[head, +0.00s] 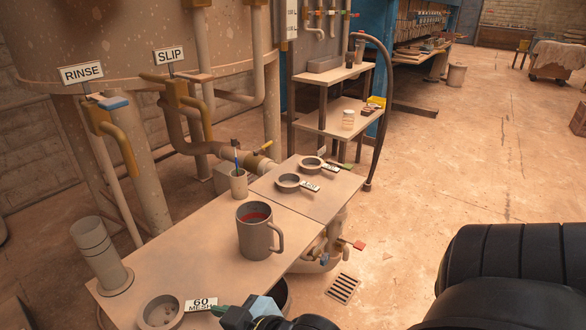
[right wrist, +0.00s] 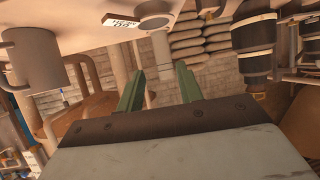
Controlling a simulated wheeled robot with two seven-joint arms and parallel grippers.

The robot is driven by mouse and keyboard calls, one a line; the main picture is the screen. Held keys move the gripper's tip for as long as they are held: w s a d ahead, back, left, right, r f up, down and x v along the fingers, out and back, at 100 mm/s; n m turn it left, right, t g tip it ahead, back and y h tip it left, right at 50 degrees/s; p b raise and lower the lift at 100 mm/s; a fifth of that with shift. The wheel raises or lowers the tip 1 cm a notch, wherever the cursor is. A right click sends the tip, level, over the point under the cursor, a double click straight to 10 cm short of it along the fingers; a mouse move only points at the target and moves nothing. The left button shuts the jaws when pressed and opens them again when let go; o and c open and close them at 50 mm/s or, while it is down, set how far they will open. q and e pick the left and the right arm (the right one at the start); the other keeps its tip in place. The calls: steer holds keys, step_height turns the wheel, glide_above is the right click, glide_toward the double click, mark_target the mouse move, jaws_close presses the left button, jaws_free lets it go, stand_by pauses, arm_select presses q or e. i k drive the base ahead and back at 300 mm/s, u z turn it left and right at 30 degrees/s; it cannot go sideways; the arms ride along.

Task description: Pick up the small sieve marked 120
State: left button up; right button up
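Two small shallow sieves with handles rest on the far section of the table in the head view. The nearer sieve (head: 289,182) has a white tag (head: 309,184), and the farther sieve (head: 312,163) has another tag (head: 333,168). Their numbers are too small to read surely, so I cannot tell which is 120. A larger sieve (head: 160,312) beside a "60 MESH" label is at the near table edge. My right gripper (head: 222,309) is low beside that label; in the right wrist view its green fingers (right wrist: 158,88) are apart with nothing between them. My left gripper is not in view.
A large mug (head: 257,236) with red inside stands mid-table, with a brush cup (head: 239,184) behind it. A grey cylinder (head: 97,252) stands at left. RINSE (head: 82,72) and SLIP (head: 169,56) valves overhang the back. Open floor lies to the right.

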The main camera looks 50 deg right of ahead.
mark_target(287, 182)
steer(key=z, duration=3.05)
steer(key=i, duration=1.95)
steer(key=u, duration=3.15)
